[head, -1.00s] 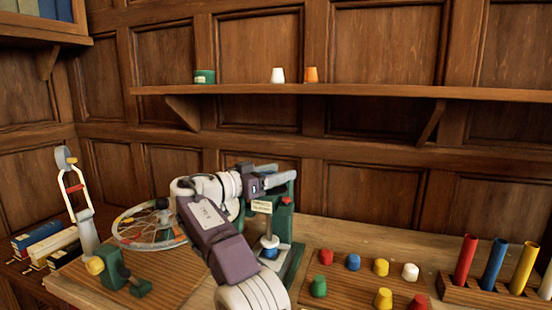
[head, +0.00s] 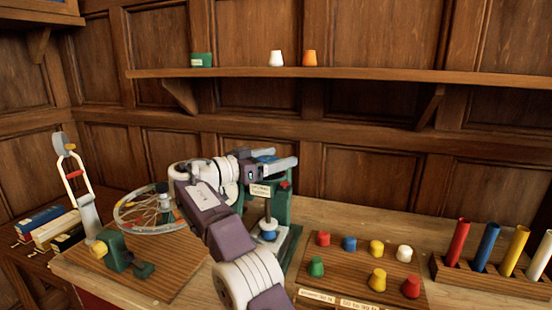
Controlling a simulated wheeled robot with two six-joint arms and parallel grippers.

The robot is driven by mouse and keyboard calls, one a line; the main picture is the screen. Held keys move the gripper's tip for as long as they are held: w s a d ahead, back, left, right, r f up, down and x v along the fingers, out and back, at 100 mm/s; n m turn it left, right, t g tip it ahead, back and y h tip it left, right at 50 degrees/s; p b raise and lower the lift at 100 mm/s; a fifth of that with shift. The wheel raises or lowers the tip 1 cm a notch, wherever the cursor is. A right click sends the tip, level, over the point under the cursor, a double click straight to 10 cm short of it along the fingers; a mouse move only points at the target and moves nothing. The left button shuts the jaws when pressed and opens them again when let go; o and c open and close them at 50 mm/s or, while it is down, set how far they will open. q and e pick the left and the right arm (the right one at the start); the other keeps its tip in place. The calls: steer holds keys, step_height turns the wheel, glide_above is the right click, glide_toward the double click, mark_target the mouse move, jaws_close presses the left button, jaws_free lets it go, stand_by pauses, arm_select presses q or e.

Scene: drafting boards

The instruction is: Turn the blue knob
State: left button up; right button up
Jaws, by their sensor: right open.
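My right gripper (head: 278,160) reaches across to the green stand (head: 286,212), its jaws open and pointing right just above the stand's top. A small blue piece (head: 263,152) shows at the far side of the jaws; I cannot tell whether it is a knob or whether the jaws touch it. Another blue part (head: 268,235) sits low on the stand below a grey shaft. A blue peg-like knob (head: 349,243) stands on the striped wooden board (head: 345,270) to the right, apart from the gripper. My left gripper is not in view.
Red, yellow, white and green knobs share the board. A wooden rack (head: 455,277) holds coloured tubes at the right. At the left are a wire-filled ring (head: 133,226), a green clamp (head: 118,252) and books (head: 45,222). A shelf (head: 400,75) runs above.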

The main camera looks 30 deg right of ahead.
steer(key=shift+a, duration=0.1)
steer(key=a, duration=0.2)
steer(key=a+p, duration=0.1)
steer(key=a, duration=0.2)
steer(key=a+p, duration=0.1)
steer(key=a, duration=0.2)
steer(key=shift+s+r, duration=0.15)
steer(key=shift+s, duration=0.2)
steer(key=shift+s+a+f, duration=0.1)
steer(key=shift+a+f, duration=0.1)
steer(key=shift+a, duration=0.2)
steer(key=shift+r, duration=0.1)
